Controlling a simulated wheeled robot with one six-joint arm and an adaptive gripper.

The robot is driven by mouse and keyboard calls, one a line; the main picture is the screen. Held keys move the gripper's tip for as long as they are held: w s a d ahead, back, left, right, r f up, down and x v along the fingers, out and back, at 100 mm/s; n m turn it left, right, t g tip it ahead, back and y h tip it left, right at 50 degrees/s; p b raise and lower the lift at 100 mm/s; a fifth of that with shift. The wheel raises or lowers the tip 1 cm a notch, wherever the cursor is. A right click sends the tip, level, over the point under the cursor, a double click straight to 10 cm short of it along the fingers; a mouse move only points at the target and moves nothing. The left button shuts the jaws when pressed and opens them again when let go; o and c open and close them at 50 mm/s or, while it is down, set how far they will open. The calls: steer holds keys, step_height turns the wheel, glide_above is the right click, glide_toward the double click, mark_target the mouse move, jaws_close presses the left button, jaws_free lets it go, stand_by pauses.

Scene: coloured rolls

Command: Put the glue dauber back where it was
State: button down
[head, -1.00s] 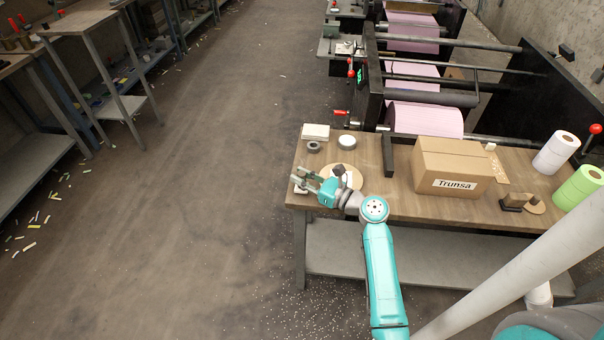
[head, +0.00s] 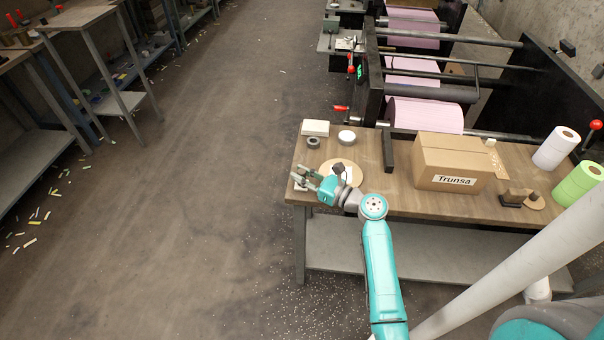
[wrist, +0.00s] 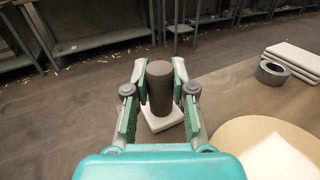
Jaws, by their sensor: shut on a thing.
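The glue dauber (wrist: 160,86), which I take to be the dark brown upright cylinder on a pale square base (wrist: 161,118), stands between my fingers in the wrist view. My gripper (wrist: 159,82) is shut on the cylinder, one green-padded finger on each side. In the head view my gripper (head: 304,178) is at the left front corner of the wooden table (head: 408,193). The dauber is mostly hidden there, with a pale bit of its base (head: 299,187) showing. I cannot tell whether the base touches the tabletop.
A round tan disc (head: 352,168) lies right of my gripper. A black bar (head: 387,155) and a cardboard box (head: 450,165) stand further right. Open floor lies left.

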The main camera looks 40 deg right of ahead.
steer(key=c, duration=0.9)
jaws_free()
steer(key=shift+f, duration=0.1)
steer(key=shift+s, duration=0.1)
steer(key=v, duration=1.2)
